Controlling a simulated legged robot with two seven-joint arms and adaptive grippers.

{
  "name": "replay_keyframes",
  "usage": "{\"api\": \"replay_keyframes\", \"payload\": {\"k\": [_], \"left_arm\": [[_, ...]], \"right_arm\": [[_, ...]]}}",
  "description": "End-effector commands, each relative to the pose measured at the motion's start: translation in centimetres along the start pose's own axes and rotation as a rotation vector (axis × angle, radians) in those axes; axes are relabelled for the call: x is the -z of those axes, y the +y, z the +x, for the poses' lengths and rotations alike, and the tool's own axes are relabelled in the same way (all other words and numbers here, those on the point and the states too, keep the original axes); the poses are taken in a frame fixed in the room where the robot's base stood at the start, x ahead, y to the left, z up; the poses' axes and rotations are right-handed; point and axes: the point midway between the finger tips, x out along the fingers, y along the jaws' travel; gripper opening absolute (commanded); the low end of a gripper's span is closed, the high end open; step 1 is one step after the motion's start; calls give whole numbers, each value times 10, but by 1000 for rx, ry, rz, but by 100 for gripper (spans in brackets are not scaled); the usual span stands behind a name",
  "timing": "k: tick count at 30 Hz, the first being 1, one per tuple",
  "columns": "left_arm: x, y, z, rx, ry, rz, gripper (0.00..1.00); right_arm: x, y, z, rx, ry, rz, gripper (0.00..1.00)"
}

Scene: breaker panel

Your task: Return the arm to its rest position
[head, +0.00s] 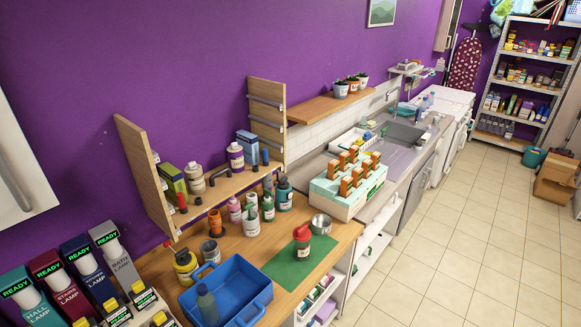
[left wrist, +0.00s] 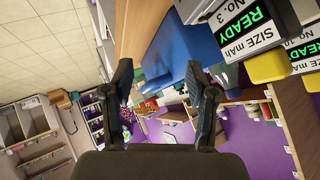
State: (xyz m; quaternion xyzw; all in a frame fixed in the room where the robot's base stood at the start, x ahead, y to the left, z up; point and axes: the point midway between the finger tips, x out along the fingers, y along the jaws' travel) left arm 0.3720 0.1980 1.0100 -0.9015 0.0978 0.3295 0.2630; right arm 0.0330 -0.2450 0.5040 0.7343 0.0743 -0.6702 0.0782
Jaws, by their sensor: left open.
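My left gripper (left wrist: 159,68) shows in the left wrist view, its two dark fingers spread apart with nothing between them. The wrist view is strongly rotated, with the blue tray (left wrist: 180,45) beyond the fingers and green READY labels with yellow blocks (left wrist: 268,66) at the upper right. No part of either arm shows in the head view. The lamp units (head: 62,285) with READY labels stand at the lower left there. My right gripper is in neither view.
The wooden bench holds a blue tray (head: 228,292) with a bottle, a green mat (head: 298,262) with a red-topped jar (head: 302,235), and several bottles. An upright shelf frame (head: 150,178) rises behind. A pale green box (head: 348,190) stands farther right. Tiled floor (head: 470,220) is open at right.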

Motion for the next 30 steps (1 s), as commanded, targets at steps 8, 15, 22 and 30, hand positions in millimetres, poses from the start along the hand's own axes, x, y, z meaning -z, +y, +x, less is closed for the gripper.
{"api": "replay_keyframes", "payload": {"k": [8,15,22,30], "left_arm": [[-111,58,-41,-179,-403,-316,58],[-172,97,-13,-226,-549,-397,58],[-242,144,62,-242,-583,-387,58],[-394,233,144,-268,-649,-368,58]], "right_arm": [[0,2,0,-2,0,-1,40],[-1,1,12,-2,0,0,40],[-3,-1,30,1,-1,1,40],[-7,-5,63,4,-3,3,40]]}}
